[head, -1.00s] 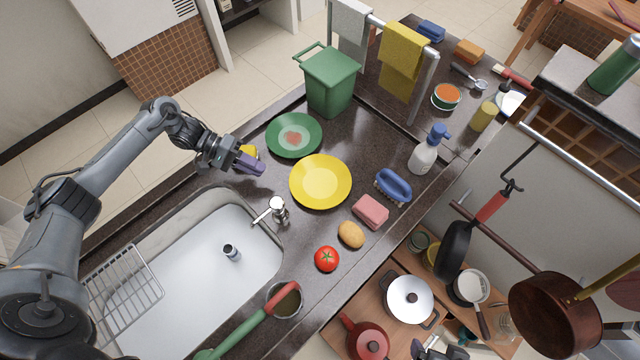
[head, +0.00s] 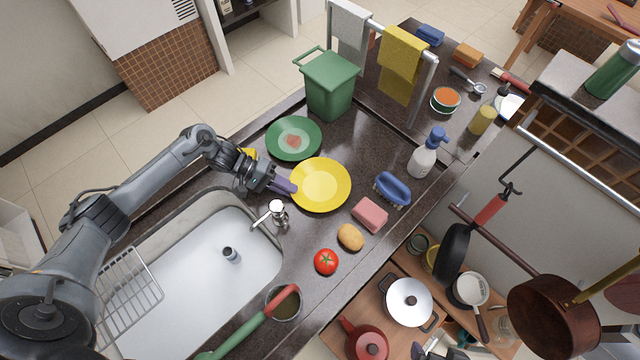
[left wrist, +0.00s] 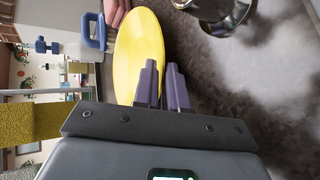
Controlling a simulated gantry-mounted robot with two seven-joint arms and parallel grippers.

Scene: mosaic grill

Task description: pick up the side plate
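A yellow plate (head: 320,185) lies flat on the dark counter, with a green plate (head: 293,138) holding a pale round patch with a reddish middle up-left of it. I cannot tell for sure which is the side plate. My left gripper (head: 287,186) is at the yellow plate's left rim, its purple fingers pointing at it. In the left wrist view, the fingers (left wrist: 163,85) are apart with a gap between them, and the yellow plate (left wrist: 137,50) shows just beyond, partly hidden by one finger. I cannot tell whether they touch. My right gripper is not clearly seen.
The sink (head: 190,285) and its faucet (head: 277,212) are below my left gripper. A green bin (head: 330,85) stands behind the plates. A pink sponge (head: 370,215), blue brush (head: 392,188), potato (head: 350,237) and tomato (head: 326,262) lie right and below the yellow plate.

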